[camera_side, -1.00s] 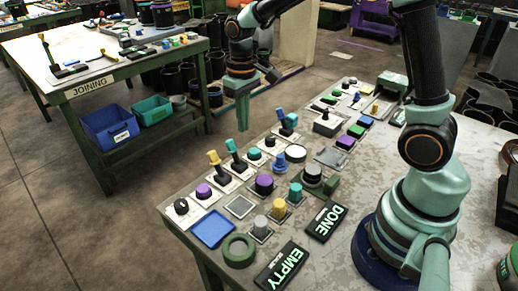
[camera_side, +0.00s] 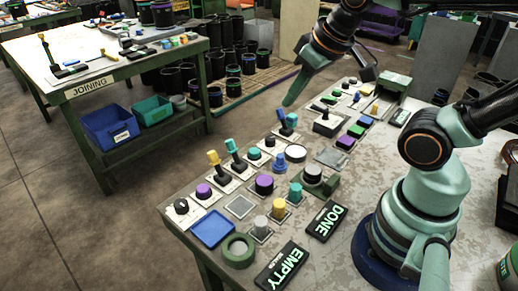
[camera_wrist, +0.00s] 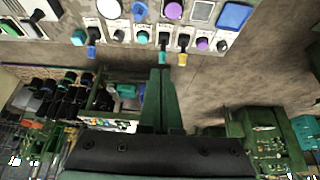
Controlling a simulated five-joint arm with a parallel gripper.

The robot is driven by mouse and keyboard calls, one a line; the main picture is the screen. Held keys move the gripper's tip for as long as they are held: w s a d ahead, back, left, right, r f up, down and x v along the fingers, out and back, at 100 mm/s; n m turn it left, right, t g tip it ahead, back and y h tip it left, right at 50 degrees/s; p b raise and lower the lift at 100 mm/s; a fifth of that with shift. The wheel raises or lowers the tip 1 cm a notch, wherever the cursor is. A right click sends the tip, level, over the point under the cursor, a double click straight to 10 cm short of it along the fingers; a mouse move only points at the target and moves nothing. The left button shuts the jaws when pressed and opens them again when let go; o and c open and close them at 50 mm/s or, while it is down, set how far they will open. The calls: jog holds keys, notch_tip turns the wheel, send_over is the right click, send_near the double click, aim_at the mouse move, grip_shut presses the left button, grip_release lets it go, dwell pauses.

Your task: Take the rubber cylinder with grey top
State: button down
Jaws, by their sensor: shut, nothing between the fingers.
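A short grey cylinder (camera_side: 260,226) stands on a small square plate near the front of the bench, beside a yellow one (camera_side: 279,208). I cannot tell for certain which one the task names. My gripper (camera_side: 288,103) is shut and empty, above the bench's far edge near an upright blue and teal lever. In the wrist view my closed fingers (camera_wrist: 159,72) point toward the row of switches, with nothing between them.
The bench holds several knobs and levers, a blue tray (camera_side: 212,229), a green ring (camera_side: 238,250), and EMPTY (camera_side: 281,266) and DONE (camera_side: 326,220) plates. Floor lies beyond its far edge. Another table (camera_side: 100,80) with bins below stands behind.

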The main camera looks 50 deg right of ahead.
jog(key=shift+s, duration=0.1)
dwell(0.3)
jog(key=shift+c, duration=2)
grip_release()
jog(key=m+g, duration=0.6)
jog(key=m, duration=1.2)
send_over(313, 170)
notch_tip(313, 170, down, 10)
jog(key=f, duration=0.7)
jog(key=shift+a, duration=0.35)
jog(key=shift+d+f, duration=0.2)
jog(key=shift+f, duration=1.2)
jog(key=shift+d+f, duration=0.15)
jog(key=shift+f, duration=1.2)
